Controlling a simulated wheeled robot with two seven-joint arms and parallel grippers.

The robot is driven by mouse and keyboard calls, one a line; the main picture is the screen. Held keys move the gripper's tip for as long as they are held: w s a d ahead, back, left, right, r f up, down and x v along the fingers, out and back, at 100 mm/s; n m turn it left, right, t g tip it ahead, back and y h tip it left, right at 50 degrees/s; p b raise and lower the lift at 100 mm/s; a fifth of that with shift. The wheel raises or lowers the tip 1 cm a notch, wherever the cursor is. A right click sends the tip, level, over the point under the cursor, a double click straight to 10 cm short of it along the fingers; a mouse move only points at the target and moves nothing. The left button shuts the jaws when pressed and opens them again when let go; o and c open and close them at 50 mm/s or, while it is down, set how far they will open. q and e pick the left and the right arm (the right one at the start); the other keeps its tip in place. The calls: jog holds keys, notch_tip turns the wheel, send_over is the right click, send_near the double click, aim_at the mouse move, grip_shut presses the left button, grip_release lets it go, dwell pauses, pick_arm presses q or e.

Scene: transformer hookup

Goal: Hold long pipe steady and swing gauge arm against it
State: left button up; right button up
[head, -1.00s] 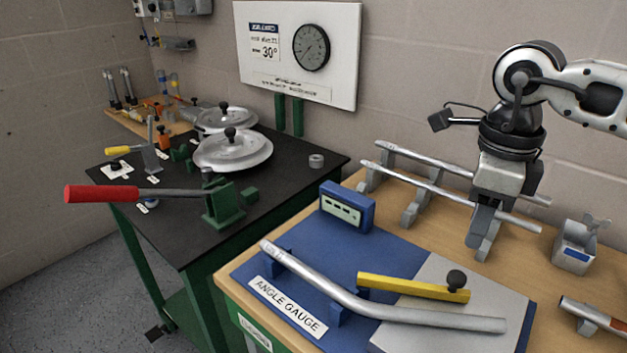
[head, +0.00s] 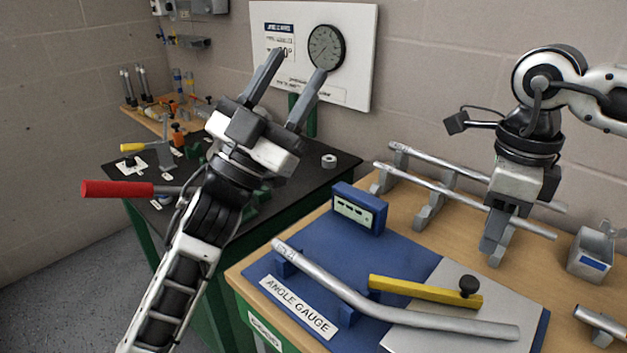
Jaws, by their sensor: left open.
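The long bent silver pipe (head: 352,293) lies on the blue angle gauge board (head: 314,245), resting in blue supports. The yellow gauge arm (head: 421,289) with a black knob (head: 469,285) lies behind the pipe's right part, at an angle to it. My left gripper (head: 294,75) is open and empty, raised in front of the wall sign and pointing up and away. My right gripper (head: 492,252) points down by the rack of straight pipes, away from the bent pipe. Its fingers look close together, and whether it is open or shut is unclear.
A blue display box (head: 359,208) stands at the back of the board. Straight pipes (head: 466,197) lie on a rack behind. A small metal box (head: 590,253) is at right. The black bench (head: 293,178) with a red-handled lever (head: 117,189) is at left.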

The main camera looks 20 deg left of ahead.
pick_arm(q)
jog(key=s+d+r+m+g+h, duration=0.25)
jog(key=d+m+g+h, duration=0.35)
jog(key=m+g, duration=0.6)
jog(key=s+d+r+m+g+h, duration=0.1)
jog(key=s+d+m+g+h, duration=0.35)
jog(key=d+m+g, duration=0.75)
notch_tip(320, 180, down, 5)
jog(key=s+d+m+g+y, duration=0.35)
jog(key=m+y, duration=0.25)
jog(key=m, duration=0.6)
jog(key=m+t+y, duration=0.4)
jog(key=m+y, duration=0.8)
jog(key=y, duration=0.7)
send_over(313, 265)
notch_tip(313, 265, down, 13)
notch_tip(313, 265, down, 15)
jog(key=shift+f, duration=0.15)
